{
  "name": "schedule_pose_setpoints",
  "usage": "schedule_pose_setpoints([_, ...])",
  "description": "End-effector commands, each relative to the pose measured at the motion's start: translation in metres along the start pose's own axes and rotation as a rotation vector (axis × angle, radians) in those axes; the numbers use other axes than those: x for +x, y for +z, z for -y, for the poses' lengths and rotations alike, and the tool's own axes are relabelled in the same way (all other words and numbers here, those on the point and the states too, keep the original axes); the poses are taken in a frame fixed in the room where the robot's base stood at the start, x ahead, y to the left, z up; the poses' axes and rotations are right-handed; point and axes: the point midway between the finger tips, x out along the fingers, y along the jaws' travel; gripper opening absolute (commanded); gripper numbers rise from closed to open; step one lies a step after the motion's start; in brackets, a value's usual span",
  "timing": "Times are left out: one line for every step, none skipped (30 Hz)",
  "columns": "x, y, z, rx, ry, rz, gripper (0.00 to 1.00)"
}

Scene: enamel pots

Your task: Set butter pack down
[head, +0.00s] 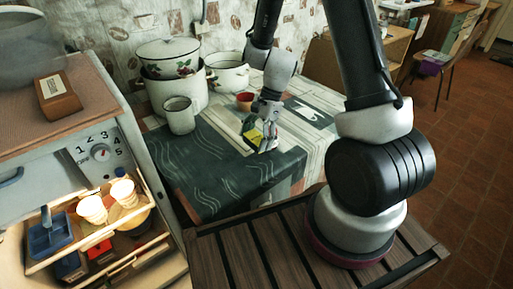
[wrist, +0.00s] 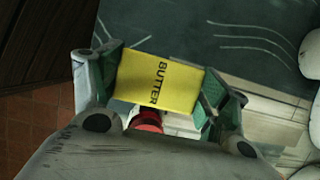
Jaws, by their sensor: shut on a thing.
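The yellow butter pack (wrist: 158,84), with BUTTER printed on it, is held between the two green-padded fingers of my gripper (wrist: 157,86). In the head view the butter pack (head: 253,136) shows as a small yellow patch at my gripper (head: 260,138), over the table's dark patterned cloth (head: 205,165). My gripper is low over the right part of this cloth, close to its front edge. I cannot tell whether the pack touches the cloth.
A white mug (head: 179,116), a large enamel pot (head: 170,75) and another pot (head: 227,73) stand on the table, left of and behind my gripper. A small red pot (head: 245,101) is just behind it. The dark cloth left of the gripper is clear.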

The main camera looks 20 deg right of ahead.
Motion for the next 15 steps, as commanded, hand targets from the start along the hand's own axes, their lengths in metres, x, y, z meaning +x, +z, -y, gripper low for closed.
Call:
schedule_pose_setpoints([0.004,-0.002,0.0,0.001,0.0,0.0,0.42])
schedule_pose_setpoints([0.007,-0.003,0.0,0.0,0.0,0.0,0.42])
schedule_pose_setpoints([0.013,-0.006,0.0,0.0,0.002,0.0,0.42])
schedule_pose_setpoints([0.017,-0.007,0.0,0.002,0.002,0.0,0.42])
schedule_pose_setpoints([0.022,-0.009,-0.001,0.001,0.003,0.0,0.42])
schedule_pose_setpoints([0.028,-0.012,0.0,0.001,0.002,0.0,0.42])
schedule_pose_setpoints([0.032,-0.014,0.0,0.001,0.002,0.0,0.42])
schedule_pose_setpoints([0.036,-0.015,0.0,0.0,0.002,0.0,0.42])
schedule_pose_setpoints([0.039,-0.017,0.0,0.0,0.001,0.0,0.42])
schedule_pose_setpoints([0.041,-0.017,0.0,-0.001,0.001,0.0,0.42])
schedule_pose_setpoints([0.042,-0.018,0.0,-0.001,0.0,-0.001,0.42])
schedule_pose_setpoints([0.042,-0.018,0.0,-0.002,0.0,-0.001,0.42])
schedule_pose_setpoints([0.042,-0.018,0.0,-0.002,-0.001,-0.001,0.42])
schedule_pose_setpoints([0.042,-0.018,0.0,-0.003,-0.001,-0.001,0.42])
schedule_pose_setpoints([0.042,-0.018,0.0,-0.003,-0.001,-0.001,0.42])
